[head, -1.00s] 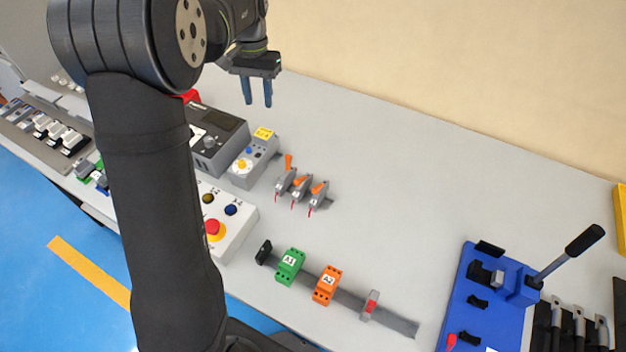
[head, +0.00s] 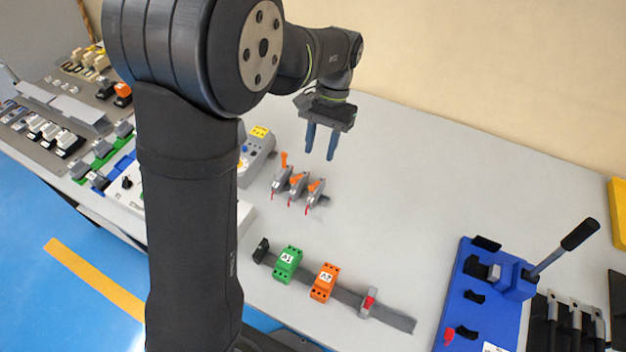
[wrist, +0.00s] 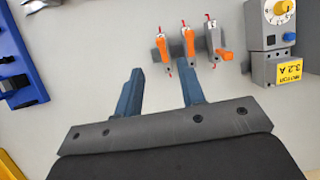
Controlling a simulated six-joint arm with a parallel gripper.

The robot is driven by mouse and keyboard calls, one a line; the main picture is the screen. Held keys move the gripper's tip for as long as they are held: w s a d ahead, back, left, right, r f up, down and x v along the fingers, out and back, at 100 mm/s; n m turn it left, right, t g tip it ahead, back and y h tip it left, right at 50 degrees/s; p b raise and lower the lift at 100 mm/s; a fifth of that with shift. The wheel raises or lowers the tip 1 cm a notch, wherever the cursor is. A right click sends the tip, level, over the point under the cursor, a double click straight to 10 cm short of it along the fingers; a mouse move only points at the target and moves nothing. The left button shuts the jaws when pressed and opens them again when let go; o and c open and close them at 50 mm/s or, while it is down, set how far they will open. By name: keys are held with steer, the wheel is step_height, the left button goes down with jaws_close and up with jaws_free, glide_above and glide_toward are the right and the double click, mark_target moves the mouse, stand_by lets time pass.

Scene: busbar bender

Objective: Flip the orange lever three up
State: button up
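Three small grey switches with orange levers stand in a row on the table. In the head view the left lever (head: 284,160) points up, while the middle lever (head: 297,179) and right lever (head: 315,186) lean over. The wrist view shows the row reversed: left lever (wrist: 161,50), middle lever (wrist: 188,42), right lever (wrist: 224,54). Their number labels are too small to read surely; the right one in the wrist view seems marked 1, which suggests lever three is the left one there. My gripper (head: 320,155) is open and empty, above and behind the row, touching nothing; its fingers (wrist: 160,85) also show in the wrist view.
A grey box with a yellow label (head: 260,133) stands left of the levers. A rail (head: 385,315) with green (head: 288,263) and orange (head: 324,282) modules lies in front. A blue bender (head: 468,290) stands at right. The table between levers and bender is clear.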

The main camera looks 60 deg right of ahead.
mark_target(312, 186)
steer(key=x, duration=1)
steer(key=shift+c, duration=0.3)
jaws_close()
